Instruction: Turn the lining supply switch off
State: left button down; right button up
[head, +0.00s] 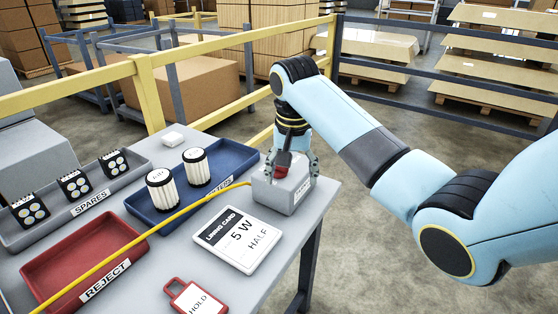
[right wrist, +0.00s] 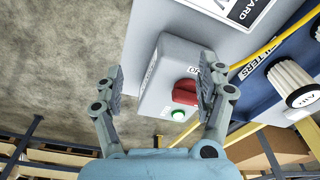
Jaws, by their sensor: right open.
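The lining supply switch is a grey box (head: 291,193) at the right end of the grey table, with a red rotary knob (head: 281,171) on top. The right wrist view shows the box (right wrist: 160,92), the red knob (right wrist: 182,93), a bright green lamp (right wrist: 179,115) beside the knob and a small white label (right wrist: 192,70). My right gripper (head: 294,165) points down over the box. Its open fingers (right wrist: 160,82) stand apart, with the knob between them but nearer one finger. I cannot tell whether that finger touches it. My left gripper is not in view.
A yellow cable (head: 166,222) runs across the table to the box. A lining card (head: 238,238), a blue tray (head: 226,160) with two filters, a red reject tray (head: 60,262), a spares tray (head: 120,180) and a red hold tag (head: 190,297) lie nearby. A yellow rail (head: 200,55) stands behind.

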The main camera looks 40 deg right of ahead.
aim_at(279, 168)
jog(key=w+d+r+m+g, duration=0.1)
jog(key=w+d+r+m, duration=0.25)
jog(key=w+r, duration=0.45)
jog(key=shift+m+y, duration=0.4)
jog(key=shift+m, duration=0.15)
jog(key=f, duration=0.7)
jog(key=a+f+b, duration=0.1)
jog(key=f, duration=0.2)
jog(key=shift+w+f, duration=0.25)
jog(key=shift+f, duration=0.15)
jog(key=c, duration=1.2)
